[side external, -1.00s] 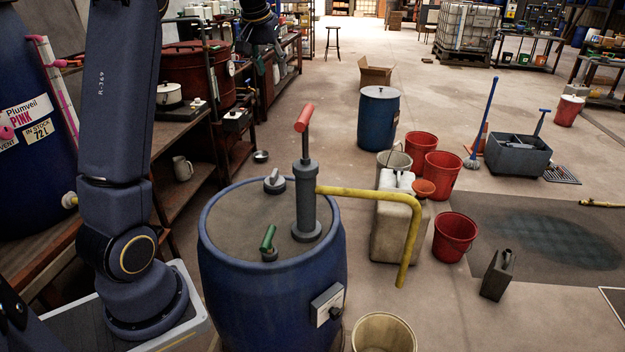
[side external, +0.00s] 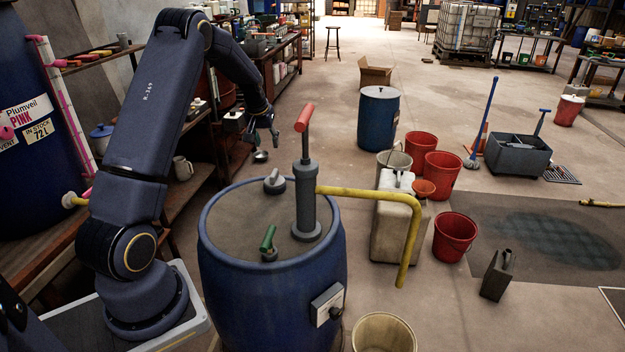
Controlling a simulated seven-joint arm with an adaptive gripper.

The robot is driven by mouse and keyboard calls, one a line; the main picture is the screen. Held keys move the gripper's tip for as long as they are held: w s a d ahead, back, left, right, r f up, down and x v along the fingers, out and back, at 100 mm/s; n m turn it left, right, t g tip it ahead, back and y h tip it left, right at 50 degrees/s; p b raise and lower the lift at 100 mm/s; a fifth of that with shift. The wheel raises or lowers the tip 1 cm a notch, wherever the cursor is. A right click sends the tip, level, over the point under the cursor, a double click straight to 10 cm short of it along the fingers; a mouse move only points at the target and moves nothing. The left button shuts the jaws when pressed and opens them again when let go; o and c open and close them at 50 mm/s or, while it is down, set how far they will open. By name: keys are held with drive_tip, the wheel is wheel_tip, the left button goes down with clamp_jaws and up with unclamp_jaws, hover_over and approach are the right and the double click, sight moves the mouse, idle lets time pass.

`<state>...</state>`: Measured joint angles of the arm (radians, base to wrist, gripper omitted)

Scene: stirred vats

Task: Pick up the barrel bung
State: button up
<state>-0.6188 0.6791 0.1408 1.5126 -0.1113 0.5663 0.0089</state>
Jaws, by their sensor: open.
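The barrel bung (side external: 275,182), a grey round cap with a raised grip, sits on the top of a blue barrel (side external: 265,310), near the far edge. My gripper (side external: 264,142) is open and empty, its fingers hanging down. In the picture it is just above and slightly left of the bung, apart from it. How far it is in depth is hard to tell. A green-handled fitting (side external: 268,240) stands on the near part of the same barrel top.
A grey hand pump (side external: 305,200) with a red handle stands right of the bung; its yellow spout (side external: 400,205) reaches out to the right. Shelves (side external: 190,200) stand left of the barrel. Red buckets (side external: 455,235) and a pale jerrycan (side external: 395,228) stand on the floor at right.

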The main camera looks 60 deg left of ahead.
hover_over(274, 172)
drive_tip(key=s+d, duration=0.1)
drive_tip(key=f, duration=1)
drive_tip(key=shift+d+f, duration=0.2)
drive_tip(key=shift+s+x, duration=0.1)
drive_tip(key=shift+x, duration=1.25)
drive_tip(key=shift+s+x, duration=0.15)
drive_tip(key=shift+x, duration=1.25)
drive_tip(key=shift+c, duration=0.4)
clamp_jaws()
